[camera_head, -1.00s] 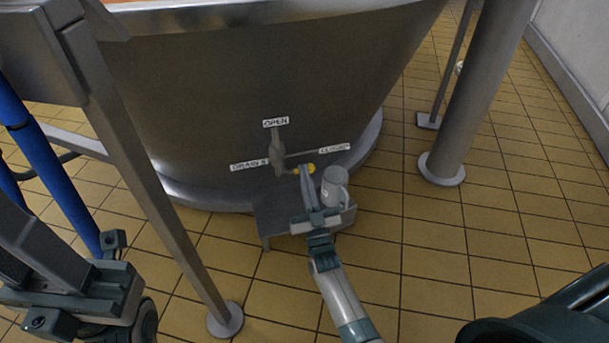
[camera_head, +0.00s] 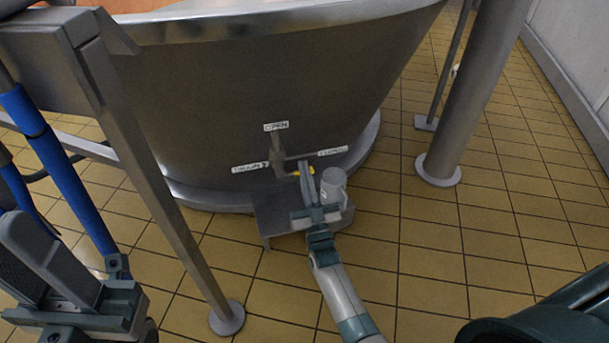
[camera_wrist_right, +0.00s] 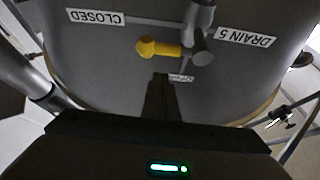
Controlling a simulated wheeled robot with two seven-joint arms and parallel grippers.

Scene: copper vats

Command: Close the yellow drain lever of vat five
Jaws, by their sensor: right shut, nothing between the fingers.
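The drain valve (camera_head: 279,158) is on the lower wall of the steel vat (camera_head: 245,100), between labels DRAIN 5 (camera_head: 250,168), OPEN (camera_head: 276,126) and CLOSED (camera_head: 332,151). Its yellow lever (camera_head: 297,173) points right, towards the CLOSED side. The right wrist view shows the scene upside down, with the yellow lever (camera_wrist_right: 160,48) clear of my fingertips. My right gripper (camera_head: 305,165) is shut and empty; its fingers partly hide the lever in the head view. Contact cannot be told. My left gripper (camera_head: 42,245) is at lower left, empty, its fingers apart.
A slanted steel leg (camera_head: 165,205) is at left, and a thick post (camera_head: 455,110) at right. Tiled floor (camera_head: 480,250) is open at right.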

